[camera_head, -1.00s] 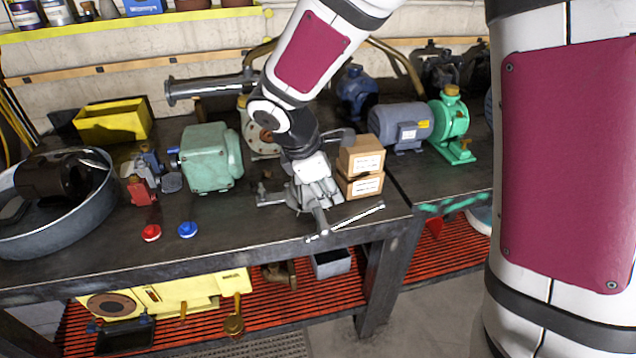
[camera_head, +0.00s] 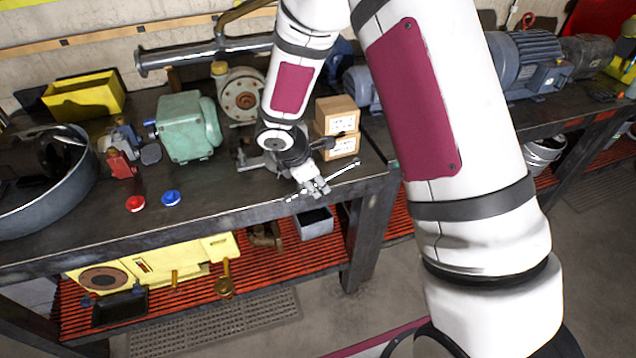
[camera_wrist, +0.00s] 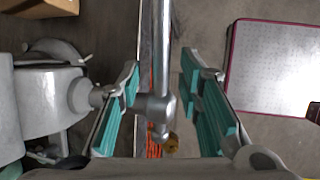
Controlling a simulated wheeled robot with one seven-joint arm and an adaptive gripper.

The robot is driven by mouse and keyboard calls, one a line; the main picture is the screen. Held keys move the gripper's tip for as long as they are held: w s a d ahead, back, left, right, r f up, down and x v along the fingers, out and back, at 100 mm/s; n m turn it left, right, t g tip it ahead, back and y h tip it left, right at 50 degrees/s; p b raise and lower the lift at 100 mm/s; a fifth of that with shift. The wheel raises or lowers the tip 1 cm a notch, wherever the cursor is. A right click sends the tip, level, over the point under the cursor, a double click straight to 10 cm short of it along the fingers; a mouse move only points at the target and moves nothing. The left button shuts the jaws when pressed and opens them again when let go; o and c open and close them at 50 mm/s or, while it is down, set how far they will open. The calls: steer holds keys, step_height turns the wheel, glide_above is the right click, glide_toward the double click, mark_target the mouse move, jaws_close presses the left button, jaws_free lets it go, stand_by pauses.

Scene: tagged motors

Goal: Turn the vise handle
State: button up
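The vise handle (camera_head: 345,169) is a thin bright metal bar at the bench's front edge, slanting up to the right in the head view. In the wrist view the handle (camera_wrist: 162,50) runs upright in the picture, with its round hub between my fingers. The grey vise (camera_head: 250,160) is mostly hidden behind my arm in the head view; in the wrist view its body (camera_wrist: 45,100) lies at the left. My gripper (camera_head: 314,188) is at the handle. In the wrist view my gripper (camera_wrist: 160,85) is open, its teal-padded fingers on either side of the bar, with gaps showing.
Stacked cardboard boxes (camera_head: 337,130) stand close behind my gripper. A green motor (camera_head: 188,127), a red knob (camera_head: 135,203) and a blue knob (camera_head: 171,198) are on the bench to the left. Open floor lies in front of the bench.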

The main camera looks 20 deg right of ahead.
steer(key=shift+x, duration=0.8)
steer(key=shift+c, duration=0.2)
jaws_close()
